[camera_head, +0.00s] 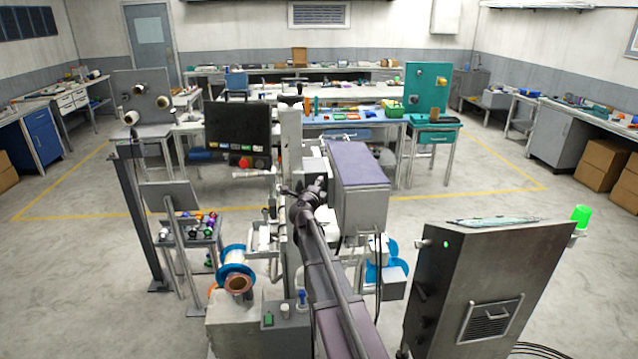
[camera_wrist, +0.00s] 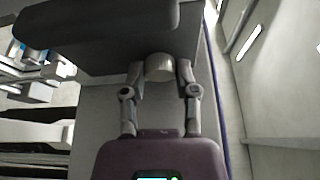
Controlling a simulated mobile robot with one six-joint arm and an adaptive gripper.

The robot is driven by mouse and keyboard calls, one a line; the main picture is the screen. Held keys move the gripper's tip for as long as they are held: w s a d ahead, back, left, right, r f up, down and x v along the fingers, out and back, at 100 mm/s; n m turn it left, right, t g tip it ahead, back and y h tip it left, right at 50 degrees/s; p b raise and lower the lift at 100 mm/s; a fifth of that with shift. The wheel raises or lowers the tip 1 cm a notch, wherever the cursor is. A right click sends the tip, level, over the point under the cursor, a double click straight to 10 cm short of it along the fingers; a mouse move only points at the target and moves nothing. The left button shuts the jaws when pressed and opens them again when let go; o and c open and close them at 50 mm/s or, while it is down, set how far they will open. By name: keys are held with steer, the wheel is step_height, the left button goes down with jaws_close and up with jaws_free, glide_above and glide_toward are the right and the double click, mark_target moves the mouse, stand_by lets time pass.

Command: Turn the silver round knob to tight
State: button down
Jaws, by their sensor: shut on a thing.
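The silver round knob (camera_wrist: 160,68) shows in the wrist view, on a grey panel face below a dark overhanging edge. My gripper (camera_wrist: 160,72) has one finger on each side of the knob and is shut on it. In the head view my arm reaches forward to the machine in the middle, and my gripper (camera_head: 308,190) is small there beside the purple-topped grey box (camera_head: 358,185). The knob cannot be made out in the head view. No marking for tight or loose can be read.
A dark control panel (camera_head: 238,134) with a red button stands left of the white column (camera_head: 291,150). A metal cabinet (camera_head: 450,290) with a green light stands at the right front. A blue-rimmed spool (camera_head: 237,265) is at the lower left. Open floor lies on both sides.

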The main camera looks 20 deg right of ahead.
stand_by(0.4)
steer(key=shift+c, duration=1.9)
jaws_free()
steer(key=shift+f, duration=0.1)
steer(key=shift+d+f+n+t+y+b, duration=0.1)
steer(key=shift+n+t+y+b, duration=0.9)
steer(key=shift+n, duration=2.75)
steer(key=shift+d+f+n+t+y+b, duration=0.1)
steer(key=shift+n+t+y+b, duration=0.15)
steer(key=shift+n+t+b, duration=2.45)
steer(key=shift+d+n+t+y+b, duration=0.1)
steer(key=shift+n+y+b, duration=0.55)
steer(key=shift+n, duration=4.1)
